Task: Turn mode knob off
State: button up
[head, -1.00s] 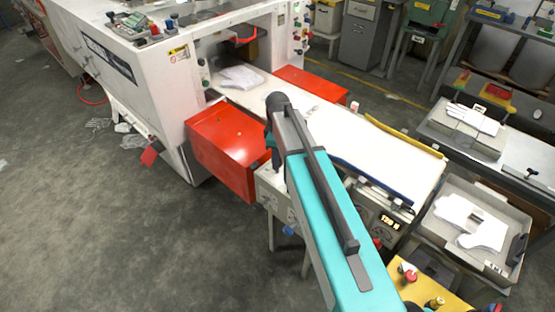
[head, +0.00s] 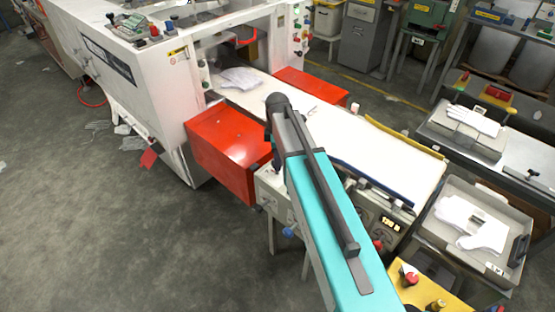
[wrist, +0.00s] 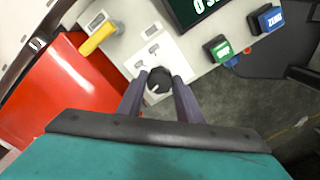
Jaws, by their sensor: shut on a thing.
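The mode knob (wrist: 159,81) is a round black knob on a white plate (wrist: 150,50) in the wrist view, with small dark marks printed around it. My gripper (wrist: 159,90) has its two dark fingers on either side of the knob, shut on it. A small light mark shows on the knob's face; I cannot tell its exact setting. In the head view my teal arm hides the knob and the gripper's fingertips.
In the wrist view, a yellow handle (wrist: 98,39), a green button (wrist: 218,48), a blue button (wrist: 267,19) and a dark display (wrist: 196,8) surround the plate. A red box (wrist: 55,100) lies left. In the head view, a white conveyor table (head: 385,150) extends beyond my arm.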

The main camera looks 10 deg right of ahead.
jog(key=o, duration=1)
jog(key=shift+o, duration=0.2)
jog(key=shift+r, duration=0.15)
notch_tip(320, 180, up, 14)
jog(key=b, duration=0.3)
jog(key=shift+f, duration=0.25)
